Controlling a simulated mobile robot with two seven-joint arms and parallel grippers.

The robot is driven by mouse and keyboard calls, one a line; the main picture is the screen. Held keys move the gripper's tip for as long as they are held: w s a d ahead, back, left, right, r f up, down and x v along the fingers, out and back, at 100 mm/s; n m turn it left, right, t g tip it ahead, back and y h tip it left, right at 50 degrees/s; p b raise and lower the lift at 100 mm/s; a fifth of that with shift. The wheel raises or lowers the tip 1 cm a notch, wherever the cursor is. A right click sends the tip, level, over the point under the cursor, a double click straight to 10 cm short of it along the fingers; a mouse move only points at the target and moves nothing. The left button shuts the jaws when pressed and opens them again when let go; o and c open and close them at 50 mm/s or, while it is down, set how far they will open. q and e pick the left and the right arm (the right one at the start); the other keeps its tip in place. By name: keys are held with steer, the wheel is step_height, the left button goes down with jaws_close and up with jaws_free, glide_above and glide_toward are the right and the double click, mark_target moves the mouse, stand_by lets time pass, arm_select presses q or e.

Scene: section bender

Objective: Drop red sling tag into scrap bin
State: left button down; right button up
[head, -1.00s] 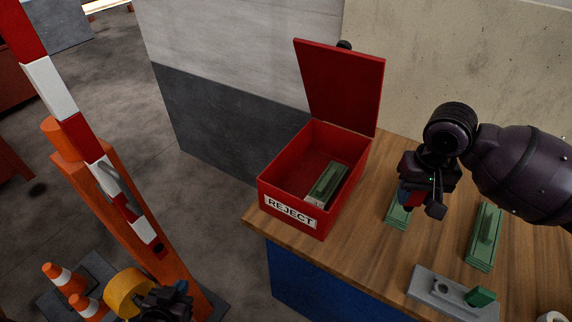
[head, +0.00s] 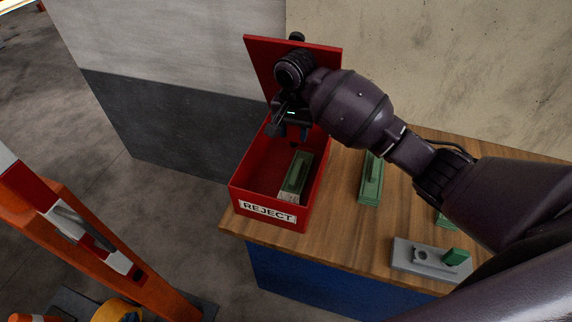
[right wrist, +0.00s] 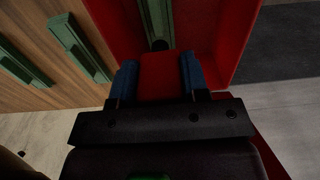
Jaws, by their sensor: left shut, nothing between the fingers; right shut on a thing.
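A red box marked REJECT (head: 240,192) stands open on the workbench, its lid (head: 262,62) tilted up at the back. It is the only bin in view. A green and grey part (head: 296,172) lies inside it. My right gripper (head: 289,132) is above the back of the box, in front of the lid. In the right wrist view, its blue fingers (right wrist: 158,78) are shut on a flat red piece, the red sling tag (right wrist: 160,72), with the box beyond. The tag is not discernible in the head view.
Green parts (head: 371,180) and a grey fixture with a green block (head: 432,258) sit on the wooden bench (head: 335,215) right of the box. An orange post with a red-white barrier (head: 95,245) stands at the left. A concrete wall is behind.

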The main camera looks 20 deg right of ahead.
steer(key=shift+w+a+f, duration=0.1)
steer(key=shift+f, duration=0.1)
arm_select(q)
steer(key=shift+w+r, duration=0.1)
steer(key=shift+r, duration=0.05)
arm_select(e)
steer(key=shift+f, duration=2.85)
steer(key=o, duration=1)
